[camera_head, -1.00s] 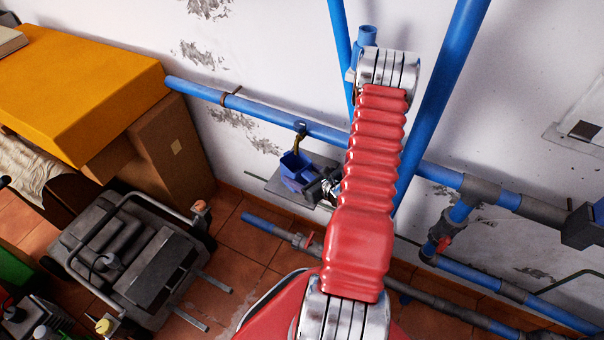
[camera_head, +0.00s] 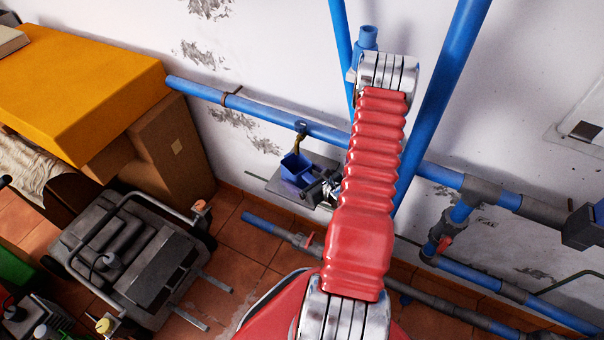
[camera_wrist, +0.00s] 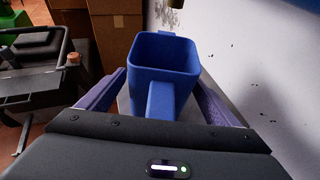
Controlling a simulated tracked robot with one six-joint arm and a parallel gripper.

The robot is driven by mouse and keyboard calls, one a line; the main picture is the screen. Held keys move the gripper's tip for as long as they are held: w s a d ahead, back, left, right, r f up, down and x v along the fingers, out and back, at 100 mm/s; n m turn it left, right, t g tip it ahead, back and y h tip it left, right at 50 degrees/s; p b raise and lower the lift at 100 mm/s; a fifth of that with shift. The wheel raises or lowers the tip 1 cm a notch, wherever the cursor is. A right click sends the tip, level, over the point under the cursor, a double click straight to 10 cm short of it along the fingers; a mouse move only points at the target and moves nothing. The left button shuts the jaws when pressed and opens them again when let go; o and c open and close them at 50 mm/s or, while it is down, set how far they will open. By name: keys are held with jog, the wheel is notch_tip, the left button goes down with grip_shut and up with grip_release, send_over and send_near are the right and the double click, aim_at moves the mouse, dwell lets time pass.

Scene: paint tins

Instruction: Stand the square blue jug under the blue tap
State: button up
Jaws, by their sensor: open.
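The square blue jug (camera_head: 293,170) stands upright on a small grey shelf (camera_head: 262,184) by the wall. The tap (camera_head: 299,140), with a brass spout and a dark blue top, hangs from the blue pipe just above the jug's mouth. In the wrist view the jug (camera_wrist: 164,60) looks empty, and its handle points towards me. The spout's end (camera_wrist: 175,3) shows at the top edge, above the jug's far side. My gripper (camera_wrist: 160,80) is open, with one purple finger on each side of the jug's handle side. My gripper also shows in the head view (camera_head: 312,188), partly hidden by my arm.
The blue pipe (camera_head: 255,108) runs along the wall behind the shelf. A brown cardboard box (camera_head: 165,140) stands to the left, and a grey wheeled machine (camera_head: 125,255) is on the tiled floor. Blue upright pipes (camera_head: 445,80) stand close to my arm.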

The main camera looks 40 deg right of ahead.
jog(key=v, duration=1.2)
jog(key=shift+s, duration=0.1)
dwell(0.6)
jog(key=shift+r, duration=0.1)
